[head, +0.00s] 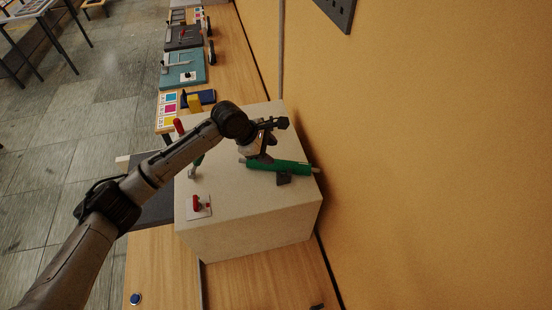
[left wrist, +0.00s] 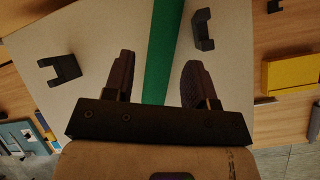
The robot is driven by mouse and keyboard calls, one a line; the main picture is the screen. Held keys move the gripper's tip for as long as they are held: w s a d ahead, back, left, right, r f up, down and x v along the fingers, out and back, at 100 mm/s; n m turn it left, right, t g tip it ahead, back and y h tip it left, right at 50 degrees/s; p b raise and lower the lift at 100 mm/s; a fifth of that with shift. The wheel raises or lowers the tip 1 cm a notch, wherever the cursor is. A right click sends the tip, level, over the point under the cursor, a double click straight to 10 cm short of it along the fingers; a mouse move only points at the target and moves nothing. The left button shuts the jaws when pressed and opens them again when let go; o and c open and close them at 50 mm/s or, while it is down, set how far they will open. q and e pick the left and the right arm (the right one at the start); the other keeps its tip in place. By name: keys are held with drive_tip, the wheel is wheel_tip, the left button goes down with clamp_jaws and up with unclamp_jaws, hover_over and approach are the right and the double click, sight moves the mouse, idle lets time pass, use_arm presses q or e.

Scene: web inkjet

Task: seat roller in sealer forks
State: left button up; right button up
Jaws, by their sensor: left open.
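The green roller (head: 285,167) lies across the top of the pale sealer box (head: 240,232), its grey end pins showing. In the left wrist view the green roller (left wrist: 160,75) runs between my fingers. One dark fork (head: 284,180) shows beside the roller in the head view. The left wrist view shows a fork to the left (left wrist: 60,70) and another fork to the right (left wrist: 203,32), with the roller lying crosswise between them, not in their slots. My left gripper (head: 266,152) is open over the roller, also seen in the left wrist view (left wrist: 158,62). Finger contact is unclear.
A red knob on a white plate (head: 199,206) and a lever (head: 195,168) stand on the box's left part. The orange wall (head: 420,150) is close on the right.

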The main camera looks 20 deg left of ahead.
use_arm(q)
drive_tip(key=b+v, duration=0.1)
drive_tip(key=v, duration=0.6)
idle(0.5)
